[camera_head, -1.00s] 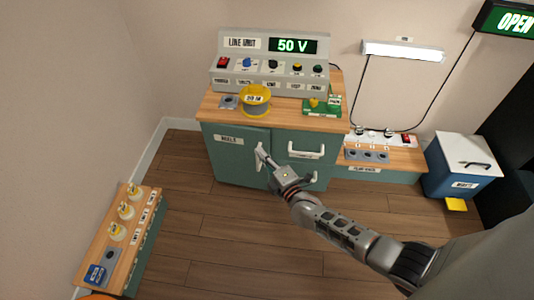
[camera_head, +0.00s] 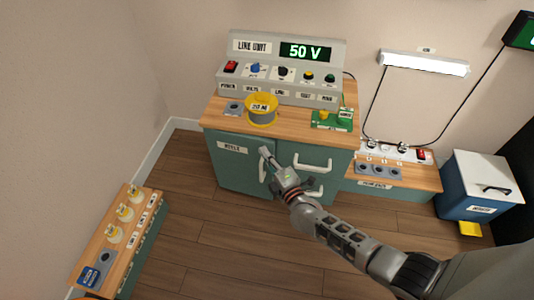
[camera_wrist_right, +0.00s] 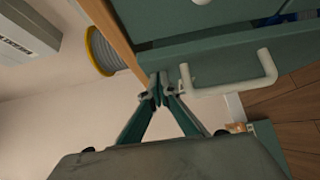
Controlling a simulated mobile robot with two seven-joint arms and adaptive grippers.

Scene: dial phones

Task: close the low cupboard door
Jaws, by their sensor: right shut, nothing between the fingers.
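The low cupboard door (camera_head: 234,170) is the green left-hand door of the cabinet, with a label at its top and a white upright handle (camera_head: 262,171) near its right edge. It looks shut or nearly shut; I cannot tell if a small gap is left. My right gripper (camera_head: 265,154) is shut and empty, at the top of this handle. In the right wrist view its closed fingertips (camera_wrist_right: 163,90) are beside the end of a white handle (camera_wrist_right: 235,82) on a green panel; whether they touch is unclear. My left gripper is out of view.
The wooden cabinet top (camera_head: 290,127) holds a yellow reel (camera_head: 262,109) and a line unit (camera_head: 285,70). White drawer handles (camera_head: 311,164) are right of the door. A low bench (camera_head: 125,230) stands at left, a blue bin (camera_head: 478,188) at right. The floor between is clear.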

